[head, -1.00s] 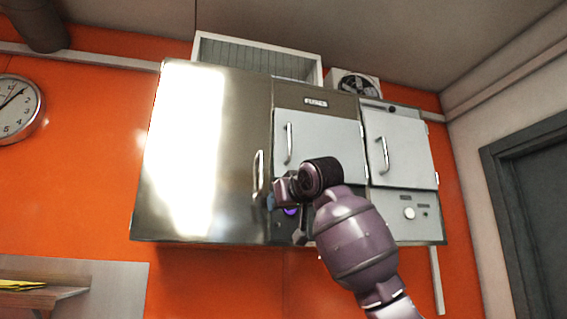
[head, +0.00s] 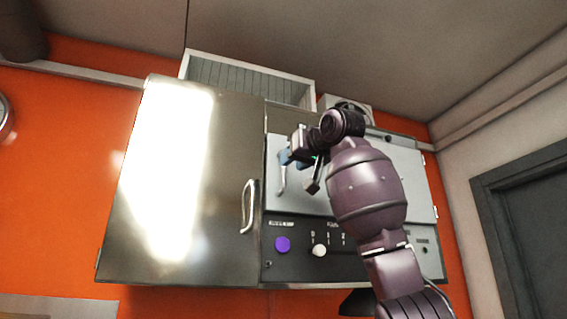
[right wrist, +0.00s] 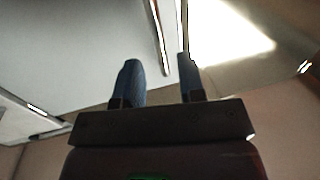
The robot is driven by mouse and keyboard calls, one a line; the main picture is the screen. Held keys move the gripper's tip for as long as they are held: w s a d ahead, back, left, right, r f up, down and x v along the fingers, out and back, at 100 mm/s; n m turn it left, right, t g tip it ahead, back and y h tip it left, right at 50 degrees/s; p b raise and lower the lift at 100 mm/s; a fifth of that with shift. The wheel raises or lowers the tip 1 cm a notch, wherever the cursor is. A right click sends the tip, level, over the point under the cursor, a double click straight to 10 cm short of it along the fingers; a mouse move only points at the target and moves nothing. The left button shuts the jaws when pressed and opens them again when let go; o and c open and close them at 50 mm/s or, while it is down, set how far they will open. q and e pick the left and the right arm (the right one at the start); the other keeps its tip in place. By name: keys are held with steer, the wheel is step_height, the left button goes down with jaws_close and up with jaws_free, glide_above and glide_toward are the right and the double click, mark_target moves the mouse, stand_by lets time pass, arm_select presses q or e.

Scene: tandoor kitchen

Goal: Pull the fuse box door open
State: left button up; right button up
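The fuse box door (head: 300,196) is the pale grey middle door of the wall cabinet; it looks shut. Its upright metal handle (head: 282,180) is near its left edge. My right gripper (head: 298,170) is in front of the door at the handle, covering part of the door. In the right wrist view the two blue fingers (right wrist: 160,70) are apart, and the handle (right wrist: 159,38) shows as a thin rod between their lines. I cannot tell how deep the handle sits between them. The door also fills the upper left there (right wrist: 70,45). My left gripper is not in view.
A large shiny steel cabinet door (head: 225,180) with its own handle (head: 249,207) is just left. Below the fuse door is a dark panel with a purple knob (head: 282,244) and a white knob (head: 319,250). Another pale door (head: 412,180) is partly behind my arm.

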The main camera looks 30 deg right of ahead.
mark_target(284, 184)
steer(key=shift+w+p, duration=0.7)
steer(key=shift+w, duration=1.8)
steer(key=shift+d, duration=0.1)
steer(key=shift+c, duration=0.3)
jaws_close()
